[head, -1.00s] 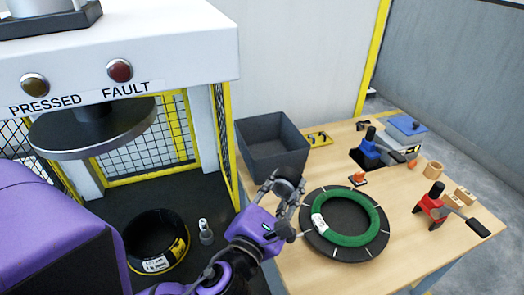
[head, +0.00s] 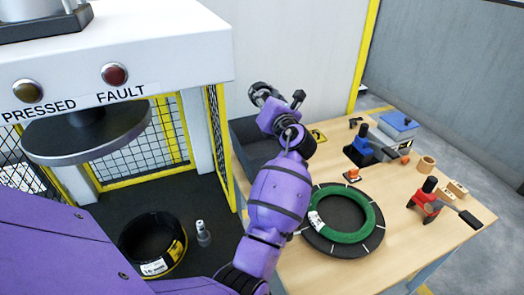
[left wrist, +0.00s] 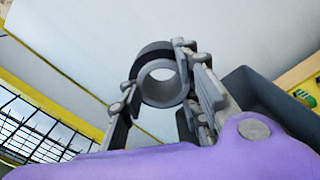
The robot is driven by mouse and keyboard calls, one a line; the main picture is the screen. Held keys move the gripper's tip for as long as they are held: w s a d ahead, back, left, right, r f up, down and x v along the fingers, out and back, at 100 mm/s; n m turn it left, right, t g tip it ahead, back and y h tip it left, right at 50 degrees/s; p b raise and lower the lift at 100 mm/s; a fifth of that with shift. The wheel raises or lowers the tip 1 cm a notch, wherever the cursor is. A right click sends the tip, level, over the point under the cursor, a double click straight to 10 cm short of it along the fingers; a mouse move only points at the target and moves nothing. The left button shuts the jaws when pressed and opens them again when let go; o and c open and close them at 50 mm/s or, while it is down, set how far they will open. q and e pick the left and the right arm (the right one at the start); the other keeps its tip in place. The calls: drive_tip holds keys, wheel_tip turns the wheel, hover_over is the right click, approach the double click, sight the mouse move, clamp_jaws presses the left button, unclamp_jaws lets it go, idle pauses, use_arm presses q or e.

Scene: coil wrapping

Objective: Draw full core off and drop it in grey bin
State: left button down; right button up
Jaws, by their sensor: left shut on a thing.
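My left gripper (head: 278,97) is raised at the back left of the table, over the far side of the grey bin (head: 246,145). It is shut on a grey hollow core (left wrist: 163,63), whose round open end shows between the fingers in the left wrist view. In the head view the core is hard to tell from the dark fingers. The bin's wall also shows in the left wrist view (left wrist: 268,98), to the right of and beyond the fingers. My forearm hides part of the bin. My right gripper is not in view.
A green coil (head: 348,236) lies on a round dark plate (head: 318,244) on the wooden table (head: 300,277). Red (head: 428,200) and blue (head: 364,150) clamp tools stand to the right. A press and a black-yellow coil (head: 150,255) are at left.

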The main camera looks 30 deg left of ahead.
use_arm(q)
wheel_tip(320, 180, down, 2)
drive_tip(key=shift+w+f+g, duration=0.15)
drive_tip(key=shift+f+g, duration=0.1)
drive_tip(key=shift+g, duration=0.05)
wheel_tip(320, 180, down, 6)
drive_tip(key=b, duration=0.4)
drive_tip(key=shift+a, duration=0.15)
drive_tip(key=c, duration=1.2)
unclamp_jaws()
drive_tip(key=shift+f, duration=0.1)
drive_tip(key=v, duration=1.2)
drive_tip(key=shift+f, duration=0.15)
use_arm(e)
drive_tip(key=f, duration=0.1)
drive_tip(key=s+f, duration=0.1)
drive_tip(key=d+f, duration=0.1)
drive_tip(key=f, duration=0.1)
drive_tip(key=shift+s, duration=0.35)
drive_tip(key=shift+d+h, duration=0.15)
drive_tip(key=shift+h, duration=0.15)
